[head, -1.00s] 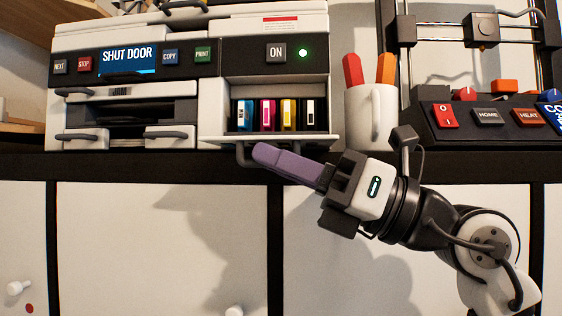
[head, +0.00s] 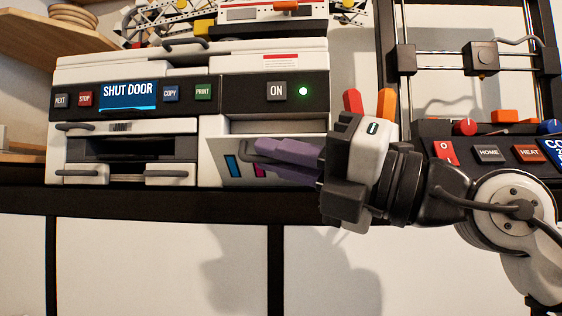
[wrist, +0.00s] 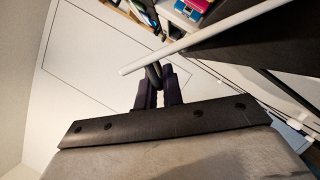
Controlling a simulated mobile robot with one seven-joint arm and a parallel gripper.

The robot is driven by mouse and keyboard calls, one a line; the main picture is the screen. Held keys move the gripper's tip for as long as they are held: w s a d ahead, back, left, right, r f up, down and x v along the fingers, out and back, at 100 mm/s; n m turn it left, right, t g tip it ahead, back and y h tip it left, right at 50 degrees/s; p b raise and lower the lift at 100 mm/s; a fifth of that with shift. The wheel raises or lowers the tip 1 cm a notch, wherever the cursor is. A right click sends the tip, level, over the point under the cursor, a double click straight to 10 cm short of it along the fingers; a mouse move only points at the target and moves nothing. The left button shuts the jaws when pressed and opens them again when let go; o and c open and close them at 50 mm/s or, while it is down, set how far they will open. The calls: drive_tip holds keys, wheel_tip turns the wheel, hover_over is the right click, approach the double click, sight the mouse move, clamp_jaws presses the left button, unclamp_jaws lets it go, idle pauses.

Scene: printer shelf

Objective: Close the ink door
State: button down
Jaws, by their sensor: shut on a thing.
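The printer's ink door (head: 222,148) is a white panel with coloured stripes at the lower right of the printer. It is swung up and covers the ink cartridges in the head view. A gap (head: 280,126) shows above its upper edge, so it is not flush. My gripper (head: 268,153) has purple fingers shut on the dark door handle (head: 250,147). The wrist view shows the handle (wrist: 154,76) between the fingers, and the cartridges (wrist: 196,6) still show past the door's white edge (wrist: 200,38).
The printer screen (head: 128,95) reads "SHUT DOOR". A cup with a red pen (head: 352,101) and an orange pen stands right behind my gripper. A machine with a control panel (head: 490,152) stands to the right. The shelf's dark edge (head: 150,203) runs below.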

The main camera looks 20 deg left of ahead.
drive_tip(key=shift+w+r+m, duration=0.1)
drive_tip(key=shift+r+m, duration=0.25)
drive_tip(key=shift+m, duration=0.05)
drive_tip(key=shift+w+r+p, duration=0.2)
drive_tip(key=shift+r+p, duration=0.1)
drive_tip(key=shift+r, duration=0.05)
drive_tip(key=c, duration=1.5)
unclamp_jaws()
drive_tip(key=shift+c, duration=0.2)
drive_tip(key=b+v, duration=0.4)
drive_tip(key=v, duration=0.9)
drive_tip(key=shift+d, duration=0.35)
drive_tip(key=shift+s+r, duration=0.1)
